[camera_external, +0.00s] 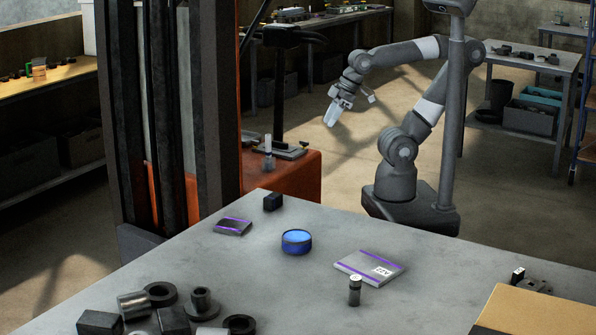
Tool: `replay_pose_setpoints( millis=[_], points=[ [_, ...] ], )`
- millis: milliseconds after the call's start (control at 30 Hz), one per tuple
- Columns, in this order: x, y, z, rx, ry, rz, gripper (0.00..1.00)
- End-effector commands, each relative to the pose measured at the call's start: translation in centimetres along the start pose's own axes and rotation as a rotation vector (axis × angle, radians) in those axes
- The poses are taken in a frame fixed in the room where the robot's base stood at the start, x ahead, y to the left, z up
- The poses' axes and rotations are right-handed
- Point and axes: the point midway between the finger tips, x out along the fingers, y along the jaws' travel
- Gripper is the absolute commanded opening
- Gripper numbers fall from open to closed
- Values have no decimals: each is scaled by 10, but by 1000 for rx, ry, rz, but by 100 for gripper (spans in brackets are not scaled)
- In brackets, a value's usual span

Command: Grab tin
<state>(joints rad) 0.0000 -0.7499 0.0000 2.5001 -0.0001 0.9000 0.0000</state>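A round blue tin (296,241) sits flat on the grey table, near the middle of its far part. My gripper (332,118) is in the air beyond the table's far edge, above and to the right of the tin and well apart from it. It points downward. Its fingers are too small in this view to tell whether they are open or shut. I see nothing clearly held in it.
On the table (215,275), a dark block (272,202) and a small purple-striped packet (233,226) lie left of the tin. A larger striped box (369,267) and a small dark bottle (355,291) are to its right. Metal parts (133,305) crowd the front left.

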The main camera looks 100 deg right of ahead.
Motion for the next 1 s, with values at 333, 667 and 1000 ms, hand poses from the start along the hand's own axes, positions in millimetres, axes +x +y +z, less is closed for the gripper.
replay_pose_setpoints(
  millis=[333,667,1000],
  points=[
    [0,0,0,0,0,0,39],
    [0,0,0,0,0,0,66],
    [0,0,0,0,0,0,94]
  ],
)
